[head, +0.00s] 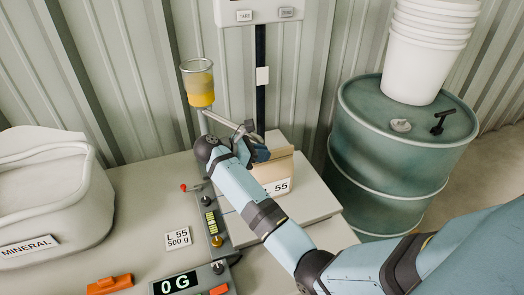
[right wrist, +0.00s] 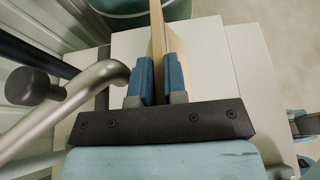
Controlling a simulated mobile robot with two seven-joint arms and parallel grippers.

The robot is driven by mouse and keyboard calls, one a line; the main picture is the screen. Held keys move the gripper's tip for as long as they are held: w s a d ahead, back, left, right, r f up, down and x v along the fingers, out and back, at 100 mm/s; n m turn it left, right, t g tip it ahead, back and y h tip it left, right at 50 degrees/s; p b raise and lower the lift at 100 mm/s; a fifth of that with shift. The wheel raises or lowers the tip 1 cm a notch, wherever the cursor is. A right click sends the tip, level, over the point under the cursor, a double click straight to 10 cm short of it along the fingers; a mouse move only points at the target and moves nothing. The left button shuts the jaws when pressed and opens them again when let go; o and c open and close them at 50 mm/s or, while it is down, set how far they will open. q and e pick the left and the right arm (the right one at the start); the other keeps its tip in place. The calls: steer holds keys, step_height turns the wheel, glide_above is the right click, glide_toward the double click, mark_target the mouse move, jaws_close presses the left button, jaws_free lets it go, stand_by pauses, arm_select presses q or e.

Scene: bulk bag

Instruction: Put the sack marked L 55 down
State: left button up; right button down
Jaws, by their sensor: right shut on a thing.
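The sack marked L 55 (head: 274,177) is tan paper with a white label, partly hidden behind my right arm in the head view. My right gripper (head: 260,153) is shut on its top edge. In the right wrist view the blue fingers (right wrist: 161,78) pinch the thin tan sack (right wrist: 178,50) from both sides. The sack is over the pale weighing platform (head: 315,205); I cannot tell whether its base touches it. The display (head: 180,284) reads 0 G.
A card (head: 178,238) reads L 55, 500 g. A bulk bag marked MINERAL (head: 45,205) stands at left. A glass with yellow contents (head: 197,84) and a metal pipe (right wrist: 95,85) are close to the gripper. A green drum (head: 390,150) with white buckets (head: 425,50) stands at right.

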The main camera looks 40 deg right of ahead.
steer(key=shift+r, duration=0.15)
steer(key=shift+a+f, duration=0.1)
steer(key=shift+f, duration=0.1)
steer(key=c, duration=1.2)
jaws_free()
steer(key=shift+o, duration=0.2)
steer(key=shift+s, duration=0.1)
steer(key=shift+r, duration=0.1)
